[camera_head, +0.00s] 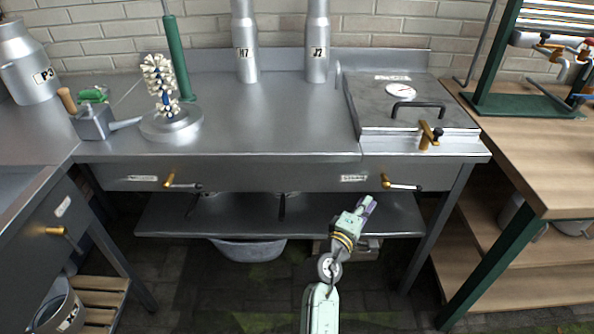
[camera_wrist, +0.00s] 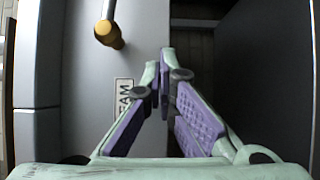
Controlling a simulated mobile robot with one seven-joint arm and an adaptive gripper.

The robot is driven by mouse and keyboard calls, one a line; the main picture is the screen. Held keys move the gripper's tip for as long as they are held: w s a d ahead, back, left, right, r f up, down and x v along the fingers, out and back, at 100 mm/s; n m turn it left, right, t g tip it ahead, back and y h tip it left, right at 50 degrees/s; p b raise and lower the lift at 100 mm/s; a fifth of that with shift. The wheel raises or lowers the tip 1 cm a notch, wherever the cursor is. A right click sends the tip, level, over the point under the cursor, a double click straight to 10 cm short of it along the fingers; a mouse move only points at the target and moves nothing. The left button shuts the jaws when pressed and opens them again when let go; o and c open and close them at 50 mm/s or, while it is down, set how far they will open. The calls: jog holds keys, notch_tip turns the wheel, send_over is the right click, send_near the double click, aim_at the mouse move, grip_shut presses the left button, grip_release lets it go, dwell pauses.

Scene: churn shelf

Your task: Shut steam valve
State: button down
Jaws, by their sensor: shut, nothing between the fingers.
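The steam valve (camera_head: 388,180) is a small brass fitting with a bar handle pointing right, on the right part of the counter's front panel. A label plate (camera_head: 353,178) is left of it. In the wrist view the plate (camera_wrist: 122,97) shows the letters "EAM", and a brass valve part (camera_wrist: 109,34) is at the upper left. My gripper (camera_head: 368,203), with purple finger pads, is just below and left of the valve, in front of the panel's lower edge. In the wrist view its fingertips (camera_wrist: 164,75) meet, empty and apart from the valve.
A similar brass valve (camera_head: 169,180) is on the panel's left part. A lidded steel box (camera_head: 415,112) with a gauge and black handle sits above the steam valve. A lower shelf (camera_head: 240,215) runs beneath the counter. A wooden bench (camera_head: 535,150) stands to the right. Floor in front is open.

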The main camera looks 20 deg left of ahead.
jog(key=w+a+b+v, duration=0.1)
jog(key=a+b+v, duration=0.15)
jog(key=v, duration=0.95)
jog(key=w+a+r+m+t+y+b, duration=0.1)
jog(key=w+a+r+t+y+b, duration=0.1)
jog(key=a+r+y, duration=0.4)
jog(key=shift+a+r+t, duration=0.3)
jog(key=shift+a+r, duration=1.2)
jog(key=shift+a, duration=1.3)
